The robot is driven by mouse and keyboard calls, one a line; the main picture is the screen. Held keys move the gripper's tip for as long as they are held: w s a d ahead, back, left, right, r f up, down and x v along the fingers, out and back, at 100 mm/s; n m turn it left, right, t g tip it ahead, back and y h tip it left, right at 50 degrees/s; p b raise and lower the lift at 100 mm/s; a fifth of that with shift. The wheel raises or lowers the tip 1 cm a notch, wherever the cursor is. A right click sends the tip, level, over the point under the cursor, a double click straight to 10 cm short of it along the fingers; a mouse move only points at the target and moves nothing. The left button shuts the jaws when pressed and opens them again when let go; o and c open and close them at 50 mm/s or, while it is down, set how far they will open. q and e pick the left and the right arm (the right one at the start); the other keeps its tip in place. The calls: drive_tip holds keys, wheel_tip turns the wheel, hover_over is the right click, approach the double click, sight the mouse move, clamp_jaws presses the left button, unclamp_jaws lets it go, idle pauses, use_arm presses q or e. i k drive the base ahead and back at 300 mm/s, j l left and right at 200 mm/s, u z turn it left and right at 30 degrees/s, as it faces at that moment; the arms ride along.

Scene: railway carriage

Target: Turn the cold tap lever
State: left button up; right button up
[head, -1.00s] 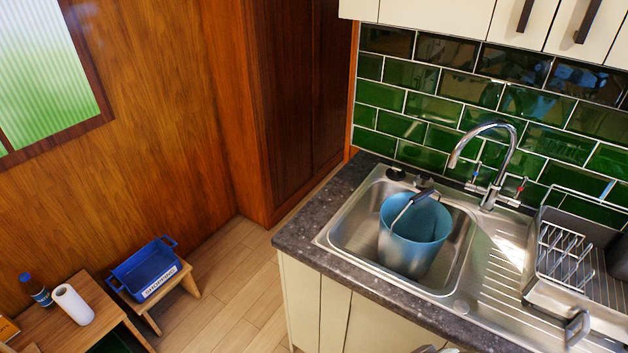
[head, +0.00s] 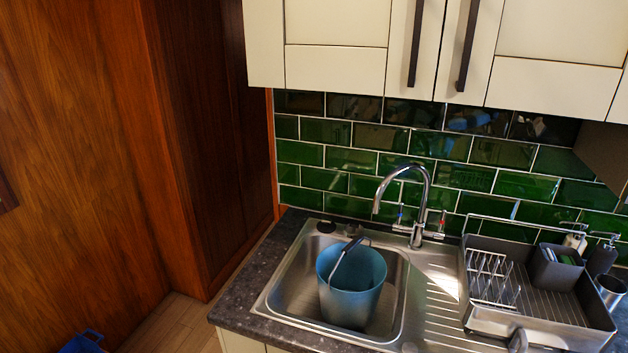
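A chrome mixer tap (head: 418,200) with a tall curved spout stands behind the sink, in front of the green tiles. It has a side lever at each end of its body. The left lever (head: 399,216) shows a small blue mark, and the right lever (head: 442,218) a red one. The levers are small here, and I cannot tell their exact angle. The spout's end is above the back of the sink basin. Neither of my grippers shows in the head view, so nothing of mine is seen touching the tap.
A blue bucket (head: 350,290) with its handle raised stands in the steel sink (head: 290,290). A dish rack (head: 535,325) with holders stands on the right. Cream cupboards (head: 335,65) hang above the tiles. A dark wooden wall (head: 190,140) is on the left.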

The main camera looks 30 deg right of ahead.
sight(398, 226)
drive_tip(key=z, duration=1.2)
